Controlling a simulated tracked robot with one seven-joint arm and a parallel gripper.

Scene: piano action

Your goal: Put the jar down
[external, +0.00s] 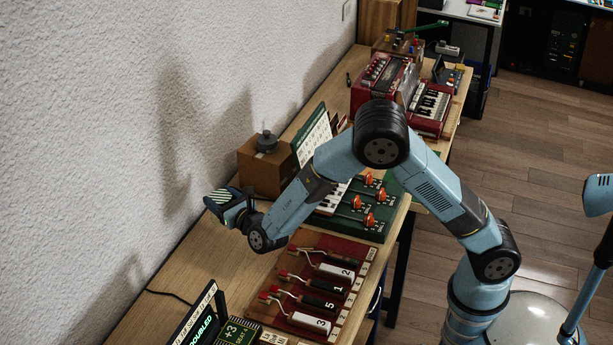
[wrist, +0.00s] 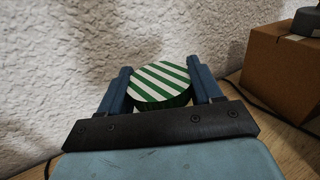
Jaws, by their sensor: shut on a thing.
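The jar (wrist: 160,84) has a round top with green and white diagonal stripes and a dark green side. My gripper (wrist: 160,92) is shut on it, one blue finger on each side. In the external view my gripper (external: 232,203) is at the wall side of the wooden table (external: 190,262), and the striped jar (external: 222,194) shows at its fingers. The jar's underside is hidden, so I cannot tell whether it touches the table.
A brown box (external: 265,167) with a grey knob-like object on top stands just beyond my gripper. A green board with orange-knobbed levers (external: 360,212) and a red board with numbered rollers (external: 315,285) lie nearby. The white wall (external: 120,130) is close behind.

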